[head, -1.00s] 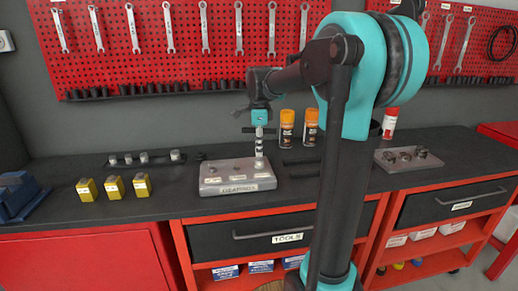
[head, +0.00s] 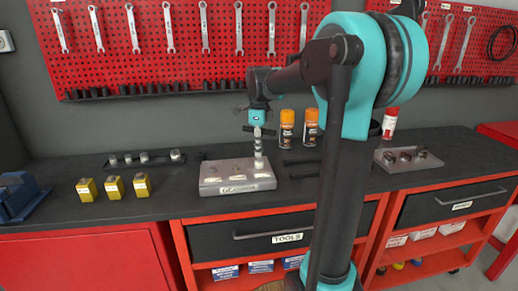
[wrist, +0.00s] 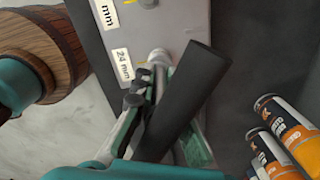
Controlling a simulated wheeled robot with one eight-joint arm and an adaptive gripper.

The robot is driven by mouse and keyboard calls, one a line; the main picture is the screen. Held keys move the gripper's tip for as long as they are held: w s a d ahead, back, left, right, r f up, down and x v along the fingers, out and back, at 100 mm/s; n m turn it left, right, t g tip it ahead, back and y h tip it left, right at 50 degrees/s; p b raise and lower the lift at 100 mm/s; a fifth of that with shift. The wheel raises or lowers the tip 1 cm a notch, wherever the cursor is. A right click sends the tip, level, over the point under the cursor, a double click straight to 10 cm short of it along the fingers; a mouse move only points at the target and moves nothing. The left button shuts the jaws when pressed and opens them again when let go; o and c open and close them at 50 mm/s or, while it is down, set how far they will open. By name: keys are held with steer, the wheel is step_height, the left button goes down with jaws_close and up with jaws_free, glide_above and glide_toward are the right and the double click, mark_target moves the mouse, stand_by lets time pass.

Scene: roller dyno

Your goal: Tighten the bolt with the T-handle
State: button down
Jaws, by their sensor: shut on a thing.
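The T-handle (head: 259,148) stands upright on the grey metal block (head: 213,188), its chrome lower end over the bolt position at the block's right. My gripper (head: 259,129) is shut on the T-handle near its black crossbar. In the wrist view the black crossbar (wrist: 188,102) runs diagonally across my gripper's fingers (wrist: 165,110). A pale round end (wrist: 158,58) shows beyond the fingers, beside the "24 mm" label (wrist: 122,64). The bolt head itself is hidden under the tool.
Several sockets on a black rail (head: 143,158) and yellow blocks (head: 114,187) stand to the left. Orange-capped cans (head: 287,129) stand behind right. A grey tray (head: 409,159) holds dark round parts. Wrenches hang on the red pegboard (head: 170,60).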

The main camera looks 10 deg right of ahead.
steer(key=shift+r, duration=0.9)
stand_by(0.8)
steer(key=shift+r, duration=2.2)
